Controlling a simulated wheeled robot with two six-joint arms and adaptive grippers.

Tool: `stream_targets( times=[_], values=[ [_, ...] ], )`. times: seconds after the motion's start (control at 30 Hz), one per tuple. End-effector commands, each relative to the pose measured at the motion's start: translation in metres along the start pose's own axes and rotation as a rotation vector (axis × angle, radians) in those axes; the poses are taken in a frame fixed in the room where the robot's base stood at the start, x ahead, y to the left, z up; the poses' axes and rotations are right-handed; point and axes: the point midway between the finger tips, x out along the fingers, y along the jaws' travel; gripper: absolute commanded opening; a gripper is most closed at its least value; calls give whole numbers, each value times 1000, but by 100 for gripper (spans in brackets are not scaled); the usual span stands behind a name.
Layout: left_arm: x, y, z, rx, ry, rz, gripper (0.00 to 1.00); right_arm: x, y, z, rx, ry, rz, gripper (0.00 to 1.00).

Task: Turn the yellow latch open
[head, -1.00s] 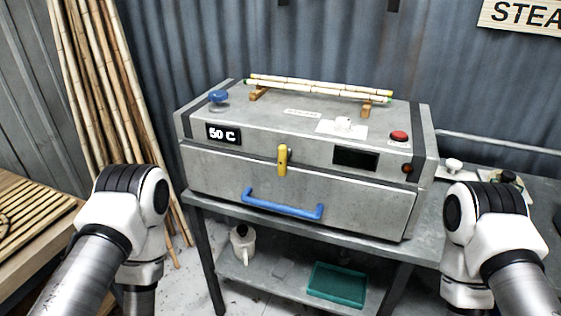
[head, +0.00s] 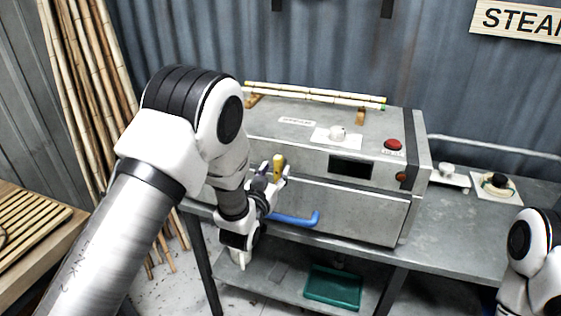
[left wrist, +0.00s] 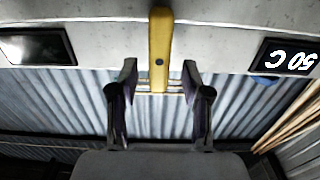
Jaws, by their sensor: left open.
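The yellow latch (head: 278,167) stands upright on the front of the grey steam box (head: 262,142). In the left wrist view the latch (left wrist: 160,52) shows upside down, at the top centre, with a dark bolt on it. My left gripper (head: 275,178) is open at the latch. In the left wrist view its two fingertips (left wrist: 160,78) lie on either side of the latch's end, with a gap on each side. The left arm hides the left part of the box and its temperature display in the head view. My right gripper is out of the head view.
A blue handle (head: 296,219) sits below the latch on the box front, partly behind my left gripper. A red button (head: 393,145) and bamboo poles (head: 315,94) are on top. A teal tray (head: 333,287) is on the lower shelf. The table right of the box has free room.

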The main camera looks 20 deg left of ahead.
Motion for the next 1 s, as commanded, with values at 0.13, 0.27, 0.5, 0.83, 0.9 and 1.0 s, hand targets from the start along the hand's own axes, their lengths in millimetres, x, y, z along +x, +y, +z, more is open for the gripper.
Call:
stream_targets(
  times=[0.13, 0.27, 0.5, 0.83, 0.9, 1.0],
  values=[
    [23, 0, -2, -1, 0, 0, 48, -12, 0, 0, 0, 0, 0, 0],
    [30, 0, 0, -1, -2, 0, 48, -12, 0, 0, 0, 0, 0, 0],
    [30, 0, 1, 0, -2, 0, 27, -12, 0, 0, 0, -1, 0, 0],
    [30, 0, 1, 2, -2, 0, 0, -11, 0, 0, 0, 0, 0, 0],
    [30, 0, 1, 9, -2, 0, 0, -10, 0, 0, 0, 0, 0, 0],
    [30, 0, 2, 27, -2, 0, 0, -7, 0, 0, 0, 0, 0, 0]
  ],
)
